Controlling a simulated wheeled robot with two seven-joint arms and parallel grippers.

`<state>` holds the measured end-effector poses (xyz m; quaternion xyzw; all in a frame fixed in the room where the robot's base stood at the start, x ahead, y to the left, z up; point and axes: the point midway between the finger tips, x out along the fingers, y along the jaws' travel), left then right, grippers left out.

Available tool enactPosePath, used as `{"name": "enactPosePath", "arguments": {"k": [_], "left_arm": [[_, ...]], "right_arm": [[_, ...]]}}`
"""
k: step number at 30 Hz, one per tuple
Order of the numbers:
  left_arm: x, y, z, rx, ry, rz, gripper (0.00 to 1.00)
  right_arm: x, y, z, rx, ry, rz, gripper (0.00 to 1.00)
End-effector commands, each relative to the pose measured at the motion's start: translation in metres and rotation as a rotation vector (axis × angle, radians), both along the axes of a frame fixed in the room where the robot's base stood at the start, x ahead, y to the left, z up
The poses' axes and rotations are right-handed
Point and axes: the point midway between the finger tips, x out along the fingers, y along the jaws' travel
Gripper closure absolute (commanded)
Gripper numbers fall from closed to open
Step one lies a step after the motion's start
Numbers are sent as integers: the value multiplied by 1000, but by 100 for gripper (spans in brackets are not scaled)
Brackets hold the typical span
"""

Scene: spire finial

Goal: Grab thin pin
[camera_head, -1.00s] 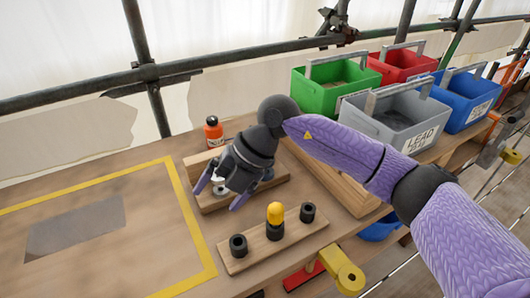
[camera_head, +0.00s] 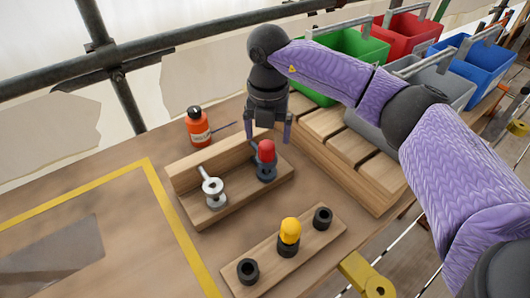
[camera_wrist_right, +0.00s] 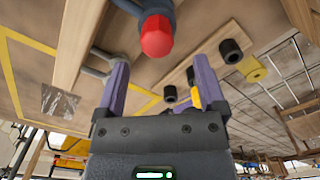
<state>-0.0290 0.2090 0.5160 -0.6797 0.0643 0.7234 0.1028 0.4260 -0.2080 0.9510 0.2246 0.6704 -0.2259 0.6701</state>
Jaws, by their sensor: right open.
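My right gripper (camera_head: 268,138) is open. Its two purple fingers point down behind a red-topped piece (camera_head: 266,152) with a dark blue-grey body, which stands on a wooden stand (camera_head: 238,203). In the wrist view, the red top (camera_wrist_right: 157,36) shows beyond the spread fingertips of the right gripper (camera_wrist_right: 162,78), with nothing between them. A silver piece (camera_head: 213,190) with a thin rod stands left on the same stand. A yellow-topped peg (camera_head: 290,231) sits in the middle black socket of the front wooden block (camera_head: 265,262). I cannot tell which is the thin pin. The left gripper is out of view.
An orange bottle (camera_head: 198,128) stands behind the stand. Slatted wood (camera_head: 335,140) and several bins, including a green bin (camera_head: 352,48) and a grey bin (camera_head: 440,88), lie right. A yellow-taped area (camera_head: 168,212) is clear except for a grey sheet (camera_head: 55,258).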

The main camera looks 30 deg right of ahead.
Motion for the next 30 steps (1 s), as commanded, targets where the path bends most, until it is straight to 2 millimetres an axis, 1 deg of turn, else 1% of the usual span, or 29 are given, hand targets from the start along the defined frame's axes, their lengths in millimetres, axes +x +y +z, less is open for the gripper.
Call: {"name": "enactPosePath", "arguments": {"k": [1,3,6,12,17,18,23,24,25,30], "left_arm": [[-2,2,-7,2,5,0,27],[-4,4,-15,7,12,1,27],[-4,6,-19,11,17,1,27],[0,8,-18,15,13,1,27],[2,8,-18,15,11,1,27],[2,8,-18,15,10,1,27],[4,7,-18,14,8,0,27],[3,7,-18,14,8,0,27],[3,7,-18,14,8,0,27],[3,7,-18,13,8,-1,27]], "right_arm": [[2,0,-12,0,4,0,11],[6,-2,-27,2,4,0,11],[6,-2,-44,1,3,1,11],[6,-2,-42,1,-1,2,11],[6,-1,-42,2,-1,2,44],[6,-1,-42,2,-1,2,53],[6,-1,-42,2,-1,2,87],[6,-1,-42,2,-1,2,95],[6,-1,-42,2,-1,2,100],[6,-1,-42,2,-1,2,100]]}}
